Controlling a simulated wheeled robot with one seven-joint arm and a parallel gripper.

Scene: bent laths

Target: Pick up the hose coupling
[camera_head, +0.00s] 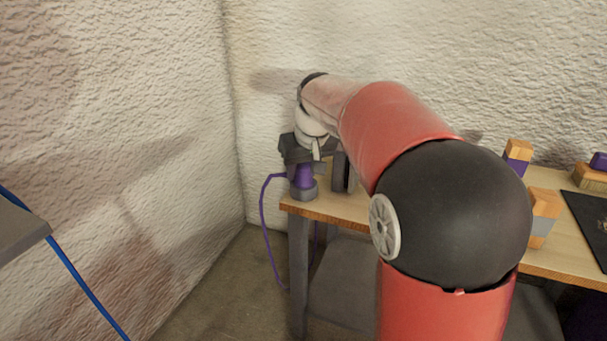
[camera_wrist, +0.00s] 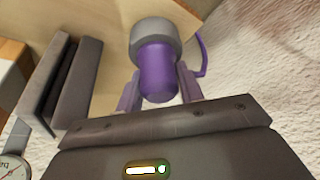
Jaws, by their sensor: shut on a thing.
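The hose coupling (camera_head: 304,180) is purple with a grey collar and stands at the left end of the wooden table. It also shows in the wrist view (camera_wrist: 157,75), with its grey collar at the top and its purple body towards me. A purple hose runs from it, past the table edge and down. My gripper (camera_wrist: 158,90) is shut on the coupling, with a finger on each side of the purple body. In the head view my gripper (camera_head: 305,160) is at the table's left end and my arm hides part of it. Whether the coupling touches the table is hard to tell.
The wooden table (camera_head: 340,209) carries a dark upright block piece (camera_wrist: 75,80) right beside the coupling. Wood, grey and purple blocks (camera_head: 543,215) and a black mat (camera_head: 588,222) lie farther right. Rough white walls stand close behind and to the left. A blue cable (camera_head: 85,285) hangs at far left.

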